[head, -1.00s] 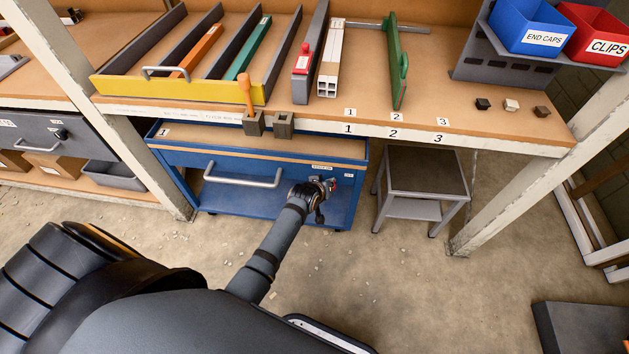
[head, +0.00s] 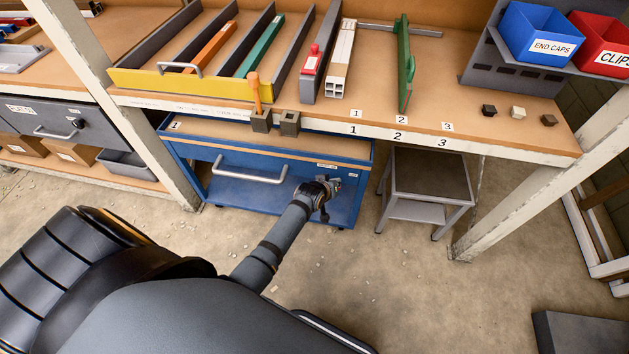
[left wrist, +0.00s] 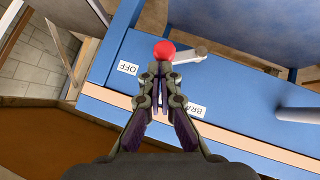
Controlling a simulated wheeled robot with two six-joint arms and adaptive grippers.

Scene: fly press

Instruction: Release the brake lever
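The brake lever is a short grey arm with a red ball knob (left wrist: 164,51) on the blue cart (head: 345,207). In the left wrist view its pivot is to the right and the knob points left, toward the OFF label (left wrist: 128,68). A partly hidden label reading BRA (left wrist: 195,109) lies below the pivot. My left gripper (left wrist: 160,72) has its fingers close together, tips just below the knob. The knob is not between them; whether they touch it I cannot tell. In the head view my left gripper (head: 328,190) is at the cart's right front. My right gripper is not in view.
The cart has a large front handle (head: 250,175) left of my gripper. A grey stool (head: 430,180) stands to the right of the cart. The workbench (head: 480,138) overhangs the cart from behind. The floor in front is open.

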